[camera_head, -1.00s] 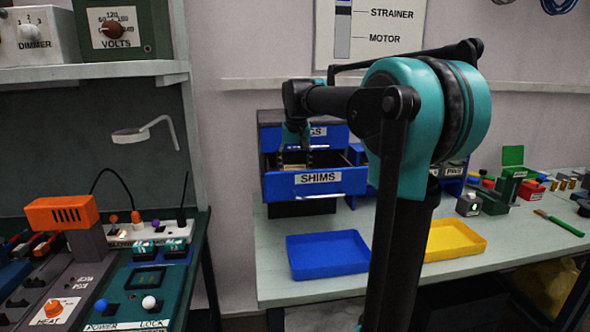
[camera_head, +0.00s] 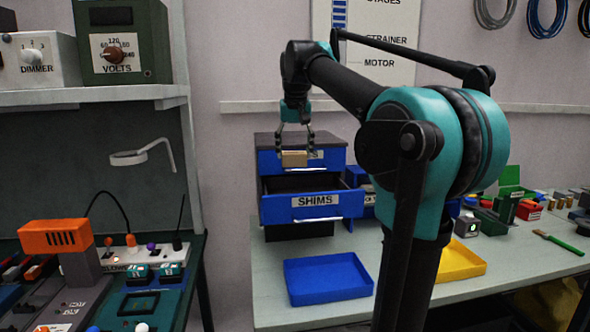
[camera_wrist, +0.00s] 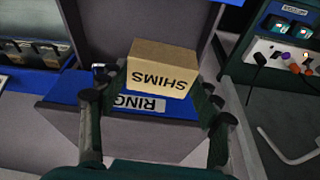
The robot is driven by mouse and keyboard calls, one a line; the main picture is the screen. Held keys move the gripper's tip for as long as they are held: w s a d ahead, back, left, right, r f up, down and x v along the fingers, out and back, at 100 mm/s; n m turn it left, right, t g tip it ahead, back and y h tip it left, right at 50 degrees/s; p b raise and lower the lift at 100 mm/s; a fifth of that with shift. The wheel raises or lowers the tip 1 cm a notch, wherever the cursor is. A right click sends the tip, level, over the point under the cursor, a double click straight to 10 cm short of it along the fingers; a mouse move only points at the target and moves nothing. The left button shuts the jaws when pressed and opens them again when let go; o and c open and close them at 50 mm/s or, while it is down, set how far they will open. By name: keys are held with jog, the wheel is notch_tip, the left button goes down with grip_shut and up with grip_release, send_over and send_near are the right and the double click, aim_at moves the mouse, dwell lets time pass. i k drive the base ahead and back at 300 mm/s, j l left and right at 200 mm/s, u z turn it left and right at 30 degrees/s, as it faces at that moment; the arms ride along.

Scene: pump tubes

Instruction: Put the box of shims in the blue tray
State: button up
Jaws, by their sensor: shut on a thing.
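The box of shims (camera_head: 294,159) is a small tan cardboard box. In the wrist view its label (camera_wrist: 160,76) reads SHIMS, upside down. My gripper (camera_head: 295,148) is shut on it and holds it in the air in front of the upper drawer of the blue drawer unit. In the wrist view the fingers (camera_wrist: 157,108) stand on either side of the box. The blue tray (camera_head: 328,280) is empty and lies on the bench, below and to the right of the held box.
The drawer labelled SHIMS (camera_head: 314,205) is pulled open under the box. A yellow tray (camera_head: 460,262) lies right of the blue tray, partly behind my arm. Bench space around the blue tray is clear.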

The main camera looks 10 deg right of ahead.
aim_at(326, 281)
jog(key=k+j, duration=0.25)
jog(key=j, duration=0.15)
jog(key=k+j, duration=0.25)
jog(key=j, duration=0.15)
jog(key=k+j, duration=0.55)
jog(key=j, duration=0.25)
